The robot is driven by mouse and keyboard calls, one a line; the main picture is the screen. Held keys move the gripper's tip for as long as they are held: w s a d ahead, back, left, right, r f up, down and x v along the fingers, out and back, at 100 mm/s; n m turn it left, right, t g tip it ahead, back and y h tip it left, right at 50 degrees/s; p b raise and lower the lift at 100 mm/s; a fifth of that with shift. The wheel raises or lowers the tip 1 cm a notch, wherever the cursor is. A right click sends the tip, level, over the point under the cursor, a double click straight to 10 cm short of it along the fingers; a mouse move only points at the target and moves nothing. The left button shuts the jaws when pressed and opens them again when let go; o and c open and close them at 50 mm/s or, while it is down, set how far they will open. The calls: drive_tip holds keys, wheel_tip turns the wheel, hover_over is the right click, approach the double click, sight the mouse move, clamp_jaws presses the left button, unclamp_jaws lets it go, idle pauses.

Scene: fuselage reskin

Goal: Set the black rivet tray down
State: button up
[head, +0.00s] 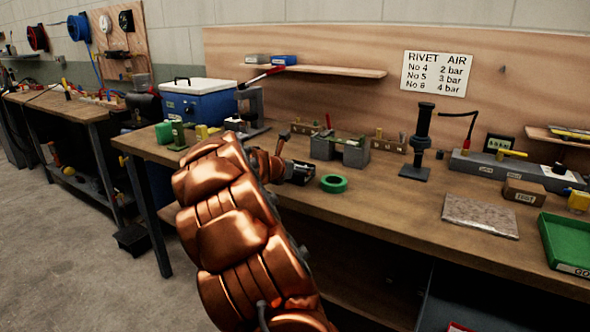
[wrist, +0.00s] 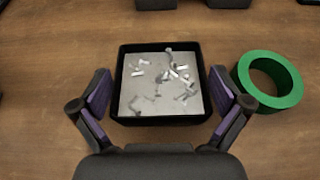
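The black rivet tray (wrist: 124,60) is in the middle of the wrist view, square, with a pale floor and several small silver rivets lying loose in it. It looks level over the brown wooden bench top (wrist: 50,50). My gripper (wrist: 162,88) is open, with one purple-padded finger on each side of the tray. A strip of wood shows between each finger and the tray wall, so neither finger seems to touch it. In the head view my copper-coloured arm reaches over the workbench (head: 400,215) and hides much of the gripper and tray area.
A green tape ring (wrist: 270,82) lies just right of the tray; it also shows in the head view (head: 333,183). Grey blocks (head: 355,152) stand behind. A granite plate (head: 480,215) and a green tray (head: 566,243) are further right. Bench between ring and plate is clear.

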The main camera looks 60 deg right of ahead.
drive_tip(key=shift+r, duration=0.15)
drive_tip(key=shift+a+r, duration=0.15)
drive_tip(key=shift+a, duration=0.05)
drive_tip(key=p+v, duration=0.1)
drive_tip(key=v, duration=1)
drive_tip(key=shift+a, duration=0.25)
drive_tip(key=shift+s+r, duration=0.1)
